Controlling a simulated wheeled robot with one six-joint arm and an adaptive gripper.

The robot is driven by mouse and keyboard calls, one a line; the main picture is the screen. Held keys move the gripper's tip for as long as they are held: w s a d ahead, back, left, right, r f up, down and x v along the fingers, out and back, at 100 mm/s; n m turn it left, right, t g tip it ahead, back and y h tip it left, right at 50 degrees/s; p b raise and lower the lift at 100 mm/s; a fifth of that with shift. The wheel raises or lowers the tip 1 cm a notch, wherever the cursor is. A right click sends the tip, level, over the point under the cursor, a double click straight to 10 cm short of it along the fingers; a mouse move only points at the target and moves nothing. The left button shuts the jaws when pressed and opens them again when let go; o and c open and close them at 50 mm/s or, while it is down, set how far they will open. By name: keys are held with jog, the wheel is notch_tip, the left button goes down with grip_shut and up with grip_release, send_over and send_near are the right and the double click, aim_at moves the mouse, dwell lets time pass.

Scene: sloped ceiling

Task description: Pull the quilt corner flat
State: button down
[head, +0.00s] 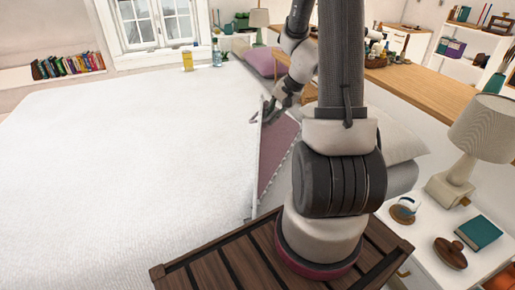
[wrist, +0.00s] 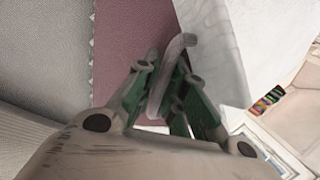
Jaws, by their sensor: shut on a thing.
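The white quilt (head: 130,150) covers most of the bed in the head view. Its right edge stands along a mauve triangle of cloth (head: 277,150) with a scalloped pale border. The quilt also shows in the wrist view (wrist: 235,50), with the mauve cloth (wrist: 130,45) beside it. My gripper (head: 270,108) is at the far end of this edge, near the pillows. In the wrist view my gripper (wrist: 168,92) is shut on a pale, curled strip, the quilt corner (wrist: 172,65). I cannot tell from these views how much of the corner touches the bed.
Pillows (head: 400,140) lie right of the quilt, partly behind my arm. A nightstand (head: 415,235) at the right holds a lamp (head: 470,140), a teal book (head: 479,233) and a mug (head: 404,209). Yellow (head: 187,61) and blue (head: 217,55) bottles stand beyond the bed by the window.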

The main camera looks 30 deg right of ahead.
jog(key=shift+s+d, duration=0.3)
jog(key=shift+s, duration=0.3)
jog(key=shift+s+d, duration=0.25)
jog(key=shift+s, duration=0.35)
jog(key=shift+s+d+t+y, duration=0.3)
jog(key=shift+s+d, duration=0.15)
jog(key=shift+s, duration=0.15)
jog(key=shift+s+d+t+y, duration=0.2)
jog(key=shift+s+d+t, duration=0.15)
jog(key=shift+s, duration=0.25)
jog(key=shift+s+d+f+t, duration=0.15)
jog(key=shift+s+d+t, duration=0.1)
jog(key=shift+s+d, duration=0.75)
jog(key=shift+a, duration=0.1)
jog(key=shift+s+d+f+t+y, duration=0.2)
jog(key=shift+s+d+t+y, duration=0.25)
jog(key=shift+s+d, duration=0.6)
jog(key=shift+s+a, duration=0.1)
